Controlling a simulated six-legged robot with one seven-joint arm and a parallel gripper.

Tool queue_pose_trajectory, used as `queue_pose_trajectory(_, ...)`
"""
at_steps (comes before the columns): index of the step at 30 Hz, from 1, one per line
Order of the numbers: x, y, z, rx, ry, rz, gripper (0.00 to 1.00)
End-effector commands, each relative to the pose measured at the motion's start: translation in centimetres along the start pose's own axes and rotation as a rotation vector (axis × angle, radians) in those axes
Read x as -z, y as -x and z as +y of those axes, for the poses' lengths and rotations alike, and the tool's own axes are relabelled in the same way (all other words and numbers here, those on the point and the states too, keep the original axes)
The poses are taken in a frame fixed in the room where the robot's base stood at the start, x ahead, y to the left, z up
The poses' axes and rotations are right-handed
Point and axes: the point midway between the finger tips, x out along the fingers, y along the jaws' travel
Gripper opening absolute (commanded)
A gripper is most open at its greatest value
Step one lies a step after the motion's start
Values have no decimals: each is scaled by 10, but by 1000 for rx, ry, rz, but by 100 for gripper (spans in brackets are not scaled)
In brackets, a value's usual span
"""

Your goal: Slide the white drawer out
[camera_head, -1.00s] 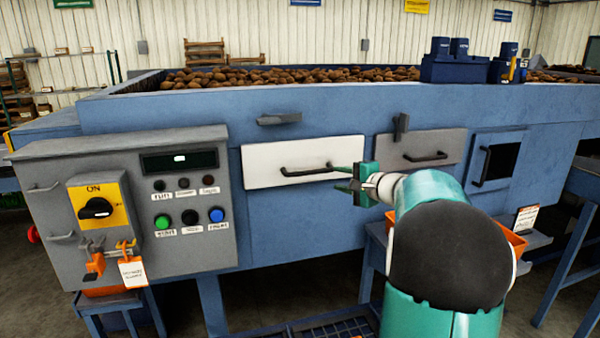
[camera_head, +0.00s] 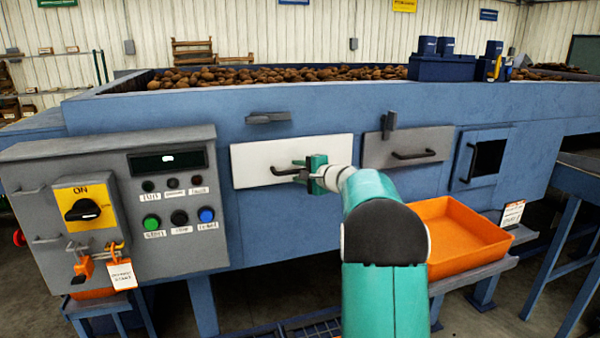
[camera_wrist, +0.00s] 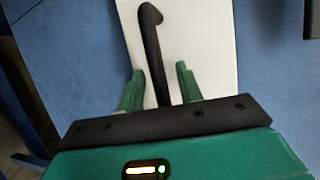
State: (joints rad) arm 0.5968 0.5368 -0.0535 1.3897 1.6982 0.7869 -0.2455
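The white drawer (camera_head: 246,163) is a pale front panel in the blue machine, and it looks flush with the machine face. Its dark bar handle (camera_head: 285,171) runs across the middle of the panel. My gripper (camera_head: 299,170) is at the right part of this handle. In the wrist view the handle (camera_wrist: 153,50) passes down between the two green fingers of my gripper (camera_wrist: 160,82). The fingers stand apart, with a visible gap on each side of the bar. The handle's near end is hidden behind the gripper body.
A grey drawer (camera_head: 430,141) with its own handle is right of the white one, with a grey latch (camera_head: 389,122) above it. A control panel (camera_head: 130,205) stands out at left. An orange tray (camera_head: 455,209) sits below right. Potatoes (camera_head: 290,74) fill the machine top.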

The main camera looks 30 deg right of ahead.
Motion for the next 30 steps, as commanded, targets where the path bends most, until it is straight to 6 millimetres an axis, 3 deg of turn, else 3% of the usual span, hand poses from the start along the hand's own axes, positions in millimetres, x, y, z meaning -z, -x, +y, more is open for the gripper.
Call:
queue_pose_trajectory(5, 0, 0, 0, 0, 0, 0, 36)
queue_pose_trajectory(11, 0, 0, 0, 0, 0, 0, 0)
queue_pose_trajectory(30, -5, 13, 3, 0, -1, 0, 0)
